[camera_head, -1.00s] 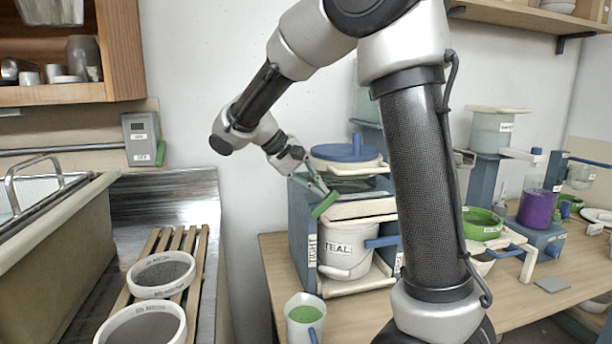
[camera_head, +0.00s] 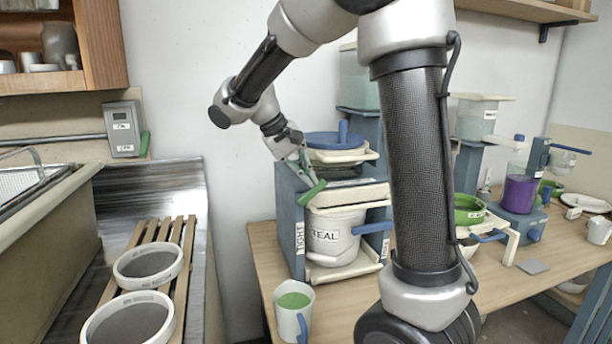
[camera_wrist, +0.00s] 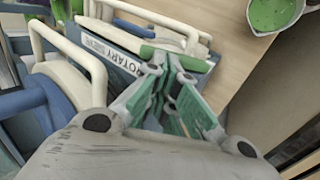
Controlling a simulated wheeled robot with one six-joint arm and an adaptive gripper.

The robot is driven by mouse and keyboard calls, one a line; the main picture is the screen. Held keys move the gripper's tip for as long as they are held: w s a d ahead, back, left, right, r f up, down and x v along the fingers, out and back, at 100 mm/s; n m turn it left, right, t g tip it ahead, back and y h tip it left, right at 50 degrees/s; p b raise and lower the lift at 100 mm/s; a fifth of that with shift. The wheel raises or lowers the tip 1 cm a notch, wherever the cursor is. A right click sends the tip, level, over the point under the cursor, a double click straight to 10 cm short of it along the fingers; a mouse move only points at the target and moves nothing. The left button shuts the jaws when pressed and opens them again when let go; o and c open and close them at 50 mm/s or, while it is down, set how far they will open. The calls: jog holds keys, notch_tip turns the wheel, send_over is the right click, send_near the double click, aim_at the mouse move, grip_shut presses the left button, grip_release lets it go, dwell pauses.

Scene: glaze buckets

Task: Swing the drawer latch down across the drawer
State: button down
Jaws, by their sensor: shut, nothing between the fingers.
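A green bar (camera_head: 312,192), which looks like the latch, sits tilted at the upper left front corner of the blue-grey housing (camera_head: 290,205). A cream drawer front (camera_head: 350,196) lies beside it, above the white TEAL bucket (camera_head: 335,232). My gripper (camera_head: 305,172) points down at the green bar from above; its fingers are shut and empty. In the wrist view, my green-padded fingers (camera_wrist: 172,100) are close to a green piece (camera_wrist: 190,62) at the housing edge. Whether they touch it I cannot tell.
A blue lid (camera_head: 335,140) sits on top of the housing. A jug of green glaze (camera_head: 293,305) stands in front on the wooden bench. Two sieves (camera_head: 148,263) rest on slats at left. Glaze machines and a green bowl (camera_head: 466,209) fill the right.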

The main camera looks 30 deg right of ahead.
jog(key=shift+d+y, duration=0.2)
jog(key=shift+y, duration=0.2)
jog(key=shift+s+d+f, duration=0.1)
jog(key=shift+d+f, duration=0.1)
jog(key=shift+d, duration=0.2)
jog(key=shift+s+d+f+y, duration=0.15)
jog(key=shift+d+y, duration=0.2)
jog(key=shift+y, duration=0.35)
jog(key=shift+d+f, duration=0.1)
jog(key=shift+f, duration=0.05)
jog(key=shift+d+f, duration=0.1)
jog(key=shift+d, duration=0.05)
